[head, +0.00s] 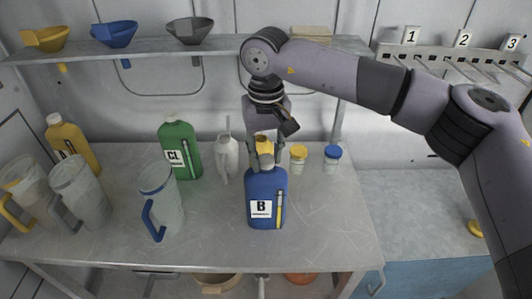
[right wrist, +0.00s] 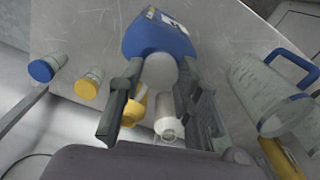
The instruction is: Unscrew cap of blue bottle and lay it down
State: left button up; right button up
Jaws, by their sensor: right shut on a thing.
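The blue bottle (head: 264,199), labelled B, stands upright on the metal table, and it also shows in the right wrist view (right wrist: 150,38). Its pale cap (right wrist: 160,72) is at the neck and shows in the head view as well (head: 266,161). My right gripper (head: 266,157) comes down from above with its fingers on either side of the cap. In the right wrist view the gripper (right wrist: 160,76) is shut on the cap. I cannot tell whether the thread is loose. My left gripper is not in view.
A green bottle (head: 180,148), a clear jug with blue handle (head: 163,200) and a white container (head: 226,157) stand left. Yellow-lidded (head: 298,160) and blue-lidded (head: 332,159) jars stand right. A funnel shelf (head: 150,47) runs behind.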

jog(key=n, duration=0.5)
jog(key=shift+s+f, duration=0.15)
jog(key=shift+f, duration=0.2)
jog(key=o, duration=0.7)
jog(key=shift+o, duration=1.2)
jog(key=shift+w, duration=0.2)
jog(key=shift+o, duration=1.2)
jog(key=shift+r, duration=0.15)
jog(key=shift+o, duration=0.5)
jog(key=shift+o, duration=1.1)
jog(key=shift+r, duration=0.1)
